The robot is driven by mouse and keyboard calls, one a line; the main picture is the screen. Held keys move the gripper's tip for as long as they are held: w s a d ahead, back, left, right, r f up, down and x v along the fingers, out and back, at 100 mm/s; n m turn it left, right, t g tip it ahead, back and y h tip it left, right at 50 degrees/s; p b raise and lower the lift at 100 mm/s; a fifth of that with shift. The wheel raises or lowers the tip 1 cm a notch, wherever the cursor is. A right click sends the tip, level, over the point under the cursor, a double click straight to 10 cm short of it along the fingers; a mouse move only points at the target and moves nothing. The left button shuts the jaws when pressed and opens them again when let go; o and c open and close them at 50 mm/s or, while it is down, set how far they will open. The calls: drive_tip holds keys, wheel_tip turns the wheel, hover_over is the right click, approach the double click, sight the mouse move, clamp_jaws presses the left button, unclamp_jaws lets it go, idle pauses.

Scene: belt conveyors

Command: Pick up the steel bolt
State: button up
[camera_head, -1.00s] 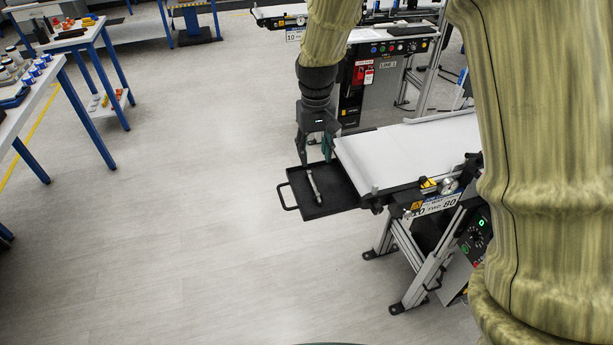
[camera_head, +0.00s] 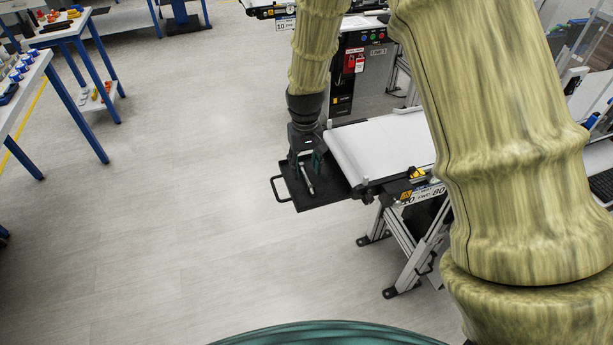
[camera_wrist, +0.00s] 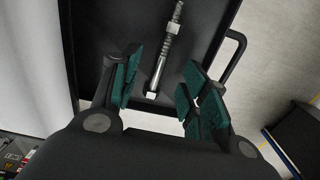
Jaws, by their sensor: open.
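The steel bolt (camera_head: 308,180) lies on the black tray (camera_head: 328,193) at the end of the white conveyor. My gripper (camera_head: 306,166) is just above the tray, pointing down. In the wrist view my gripper (camera_wrist: 158,92) is open and empty. Its green finger pads are on either side of the line of the bolt's head end; I cannot tell the exact height between them.
The tray has a raised rim and a handle (camera_head: 280,189) on its left side. The white conveyor belt (camera_head: 380,148) adjoins the tray on the right. A control cabinet (camera_head: 348,75) stands behind. Open floor lies to the left, with blue-legged tables (camera_head: 65,100) farther off.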

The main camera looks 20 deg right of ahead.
drive_tip(key=shift+f+p, duration=0.4)
drive_tip(key=shift+f, duration=0.95)
clamp_jaws()
